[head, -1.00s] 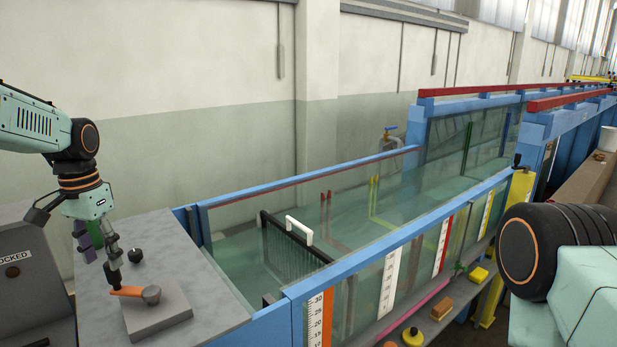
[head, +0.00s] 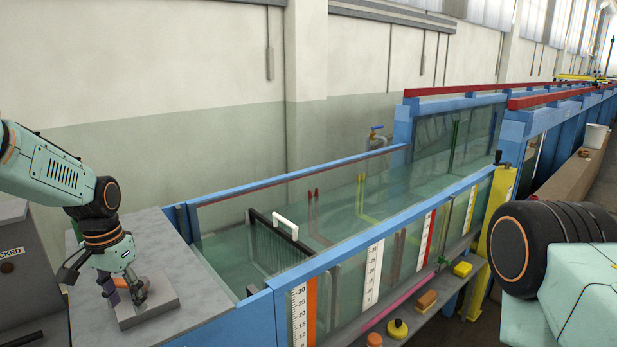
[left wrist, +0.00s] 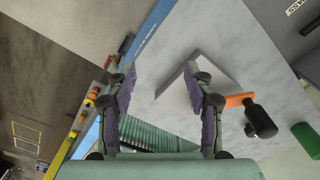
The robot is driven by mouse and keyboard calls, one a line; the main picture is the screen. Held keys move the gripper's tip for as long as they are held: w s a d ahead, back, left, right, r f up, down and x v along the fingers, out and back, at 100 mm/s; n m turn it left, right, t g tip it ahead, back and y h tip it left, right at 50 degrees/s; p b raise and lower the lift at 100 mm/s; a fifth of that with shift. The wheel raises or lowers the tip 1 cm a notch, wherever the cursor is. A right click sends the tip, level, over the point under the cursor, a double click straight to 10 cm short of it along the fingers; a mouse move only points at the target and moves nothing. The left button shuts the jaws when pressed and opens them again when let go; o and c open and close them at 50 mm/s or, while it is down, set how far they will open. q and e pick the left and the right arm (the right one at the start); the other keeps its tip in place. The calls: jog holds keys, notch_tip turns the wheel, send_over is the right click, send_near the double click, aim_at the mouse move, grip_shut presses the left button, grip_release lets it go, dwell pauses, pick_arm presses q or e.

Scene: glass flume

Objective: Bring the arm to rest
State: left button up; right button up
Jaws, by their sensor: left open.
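My left gripper (head: 124,290) is open at the left of the head view, low over a grey block (head: 167,303) on the flume's end deck. In the left wrist view the two purple-padded fingers (left wrist: 158,76) stand apart with nothing between them. The same block (left wrist: 220,66) shows behind the right finger. An orange lever (left wrist: 240,99) with a dark cylindrical end reaches out from behind that finger; I cannot tell whether they touch.
The glass flume (head: 340,215) with blue rails (head: 370,235) runs away beside the deck. A black rack with a white handle (head: 285,224) stands in it.

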pick_arm(q)
jog(key=s+d+f+n, duration=0.1)
jog(key=s+d+f, duration=0.4)
jog(key=s+f, duration=0.4)
jog(key=s+d+f, duration=0.6)
jog(key=s+f, duration=0.2)
jog(key=f, duration=0.4)
jog(key=s+d+f+n, duration=0.2)
jog(key=s, duration=1.8)
notch_tip(320, 180, down, 24)
jog(key=b, duration=2.4)
jog(key=shift+d+f+b, duration=0.25)
jog(key=shift+b, duration=0.1)
pick_arm(e)
notch_tip(320, 180, down, 25)
jog(key=shift+w+a+r, duration=0.15)
jog(key=shift+a, duration=0.05)
